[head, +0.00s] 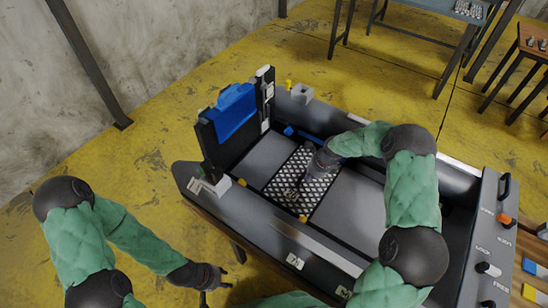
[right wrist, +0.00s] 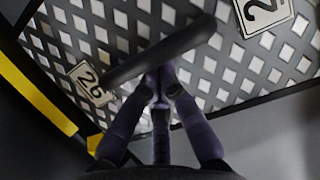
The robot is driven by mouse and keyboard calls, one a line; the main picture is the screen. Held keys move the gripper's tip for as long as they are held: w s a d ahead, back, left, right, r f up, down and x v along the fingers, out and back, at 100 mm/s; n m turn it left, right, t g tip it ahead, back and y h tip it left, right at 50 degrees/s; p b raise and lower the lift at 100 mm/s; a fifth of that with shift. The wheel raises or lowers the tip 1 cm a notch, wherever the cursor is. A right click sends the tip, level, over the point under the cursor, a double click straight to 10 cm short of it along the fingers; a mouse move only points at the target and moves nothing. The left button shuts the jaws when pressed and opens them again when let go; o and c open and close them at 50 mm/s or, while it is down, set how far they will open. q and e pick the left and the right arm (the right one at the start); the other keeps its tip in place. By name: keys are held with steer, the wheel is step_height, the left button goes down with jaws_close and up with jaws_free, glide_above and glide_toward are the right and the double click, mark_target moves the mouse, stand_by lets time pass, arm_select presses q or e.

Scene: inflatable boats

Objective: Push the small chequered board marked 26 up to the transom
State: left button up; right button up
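The small chequered board (head: 318,190) lies flat on the boat's floor; a tag marked 26 (right wrist: 88,82) shows on its lattice in the right wrist view. The dark transom (head: 208,142), with a blue pad, stands upright at the boat's left end. A plain grey floor area (head: 262,158) lies between board and transom. My right gripper (head: 295,190) is low over the board. Its fingers (right wrist: 158,85) come together at a dark rounded bar (right wrist: 165,52); whether they grip it is unclear. My left gripper (head: 212,285) is empty with fingers apart, outside the boat.
The black side tubes (head: 275,222) border the floor on both sides. A larger grey floor panel (head: 350,210) lies right of the board. A grey control panel (head: 490,240) stands at the right end. A second tag (right wrist: 262,12) is partly cut off.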

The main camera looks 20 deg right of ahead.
mark_target(290, 170)
steer(key=shift+w+a+b, duration=0.15)
steer(key=shift+w+a, duration=1.15)
steer(key=shift+w, duration=0.25)
steer(key=shift+w+a+b, duration=0.15)
steer(key=shift+w+a, duration=1.1)
steer(key=shift+w, duration=0.25)
steer(key=shift+w+a+b, duration=0.4)
steer(key=shift+w+a, duration=0.9)
steer(key=shift+w, duration=0.2)
steer(key=shift+w+a+b, duration=0.4)
steer(key=shift+w+a, duration=0.9)
steer(key=shift+w, duration=0.2)
steer(key=shift+s+d+r+p, duration=0.1)
steer(key=shift+s+d+p, duration=0.5)
steer(key=shift+s+d, duration=0.15)
step_height(290, 170, up, 9)
steer(key=p, duration=0.6)
